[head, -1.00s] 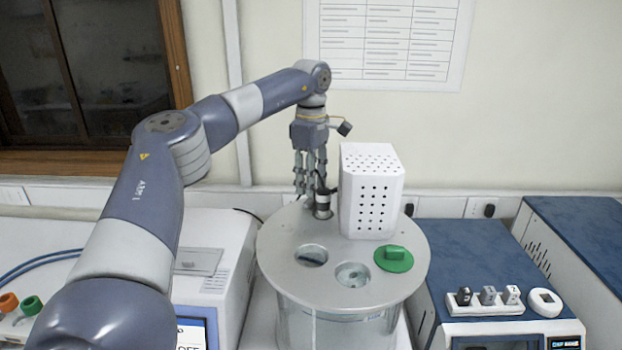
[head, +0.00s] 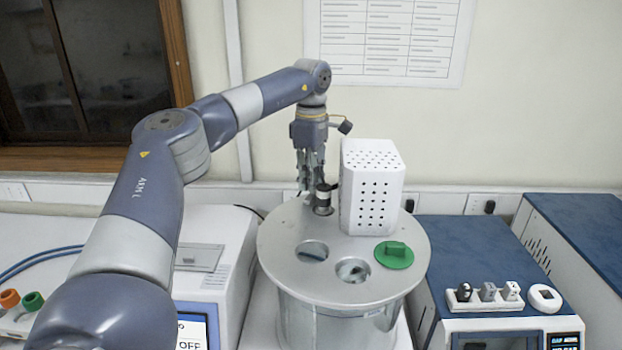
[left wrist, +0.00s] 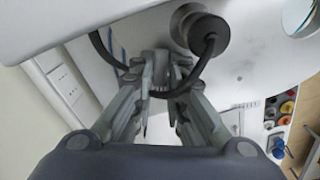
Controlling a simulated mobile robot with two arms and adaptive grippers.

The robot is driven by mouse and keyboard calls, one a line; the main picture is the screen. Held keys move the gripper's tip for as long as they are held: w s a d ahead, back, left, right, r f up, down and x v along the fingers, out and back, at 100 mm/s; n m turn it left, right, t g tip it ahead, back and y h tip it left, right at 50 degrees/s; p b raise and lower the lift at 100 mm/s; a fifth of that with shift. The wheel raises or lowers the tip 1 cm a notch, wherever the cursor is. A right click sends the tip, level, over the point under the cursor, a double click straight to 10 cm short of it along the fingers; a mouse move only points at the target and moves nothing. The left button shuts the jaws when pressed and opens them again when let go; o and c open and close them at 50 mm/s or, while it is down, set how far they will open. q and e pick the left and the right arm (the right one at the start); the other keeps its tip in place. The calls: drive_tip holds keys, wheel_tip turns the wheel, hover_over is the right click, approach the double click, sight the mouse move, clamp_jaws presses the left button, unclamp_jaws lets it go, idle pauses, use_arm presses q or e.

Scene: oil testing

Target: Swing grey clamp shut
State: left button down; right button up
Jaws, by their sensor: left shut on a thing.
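A short grey cylindrical fitting with a dark band (head: 323,204) stands on the round metal lid at its back left; it also shows in the left wrist view (left wrist: 203,32). A black curved loop (left wrist: 100,48) runs from the fitting around to my fingertips. I take the fitting and loop to be the grey clamp, but cannot be sure. My left gripper (head: 306,190) points down just left of the fitting. In the left wrist view my left gripper (left wrist: 160,82) is shut on the black loop, its fingers covering part of it. My right gripper is not in view.
The round lid (head: 290,262) has two open holes and a green plug (head: 394,255). A white perforated box (head: 371,190) stands close right of my gripper. A blue-topped instrument (head: 470,255) stands right, a white one (head: 225,240) left. The wall is close behind.

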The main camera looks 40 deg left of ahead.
use_arm(q)
drive_tip(key=n, duration=0.5)
drive_tip(key=shift+d+r+n, duration=0.1)
drive_tip(key=shift+r+n, duration=0.05)
drive_tip(key=shift+n, duration=0.15)
drive_tip(key=shift+d+r+n, duration=0.1)
drive_tip(key=shift+n, duration=2.1)
drive_tip(key=c, duration=1.6)
unclamp_jaws()
wheel_tip(320, 180, up, 12)
